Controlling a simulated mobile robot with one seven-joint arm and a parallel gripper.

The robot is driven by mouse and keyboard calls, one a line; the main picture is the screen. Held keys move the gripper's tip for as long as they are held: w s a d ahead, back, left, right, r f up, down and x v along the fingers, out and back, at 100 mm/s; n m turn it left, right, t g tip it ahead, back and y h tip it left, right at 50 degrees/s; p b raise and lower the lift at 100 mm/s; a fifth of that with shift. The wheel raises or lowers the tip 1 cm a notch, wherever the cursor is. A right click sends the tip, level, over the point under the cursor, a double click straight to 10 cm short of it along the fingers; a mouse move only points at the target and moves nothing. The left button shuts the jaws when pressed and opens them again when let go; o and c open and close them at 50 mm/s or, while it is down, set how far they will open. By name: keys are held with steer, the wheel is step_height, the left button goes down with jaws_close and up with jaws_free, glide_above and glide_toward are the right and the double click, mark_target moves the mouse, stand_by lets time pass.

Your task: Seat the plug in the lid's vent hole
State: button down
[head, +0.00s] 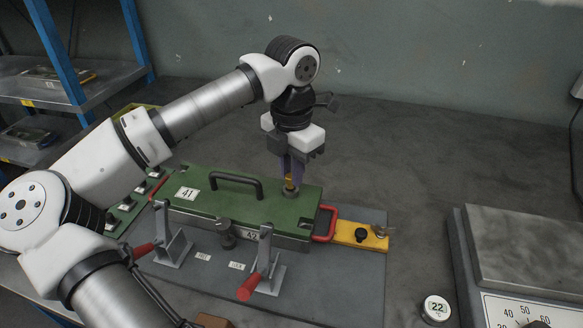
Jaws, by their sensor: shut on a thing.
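The green lid (236,204) lies on the mould, with a black handle (236,181) on top and a label "41". My gripper (293,172) is above the lid's right end, pointing down. The plug is upright at a round grey vent boss (290,193) on the lid. The vent hole itself is hidden by the plug and boss. I cannot tell whether the plug is inside the hole or just above it.
Two toggle clamps with red grips (247,287) stand at the mould's front. A red handle (325,222) and yellow block (360,236) are at its right end. The bench behind the mould is clear.

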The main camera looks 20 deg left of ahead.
steer(key=shift+f+b, duration=0.75)
steer(key=shift+b, duration=0.4)
stand_by(0.9)
stand_by(0.4)
steer(key=c, duration=1.2)
jaws_free()
steer(key=shift+c, duration=0.2)
steer(key=shift+o, duration=0.5)
steer(key=o, duration=0.4)
steer(key=shift+r, duration=0.15)
steer(key=shift+r+p, duration=2.15)
steer(key=shift+r, duration=1.3)
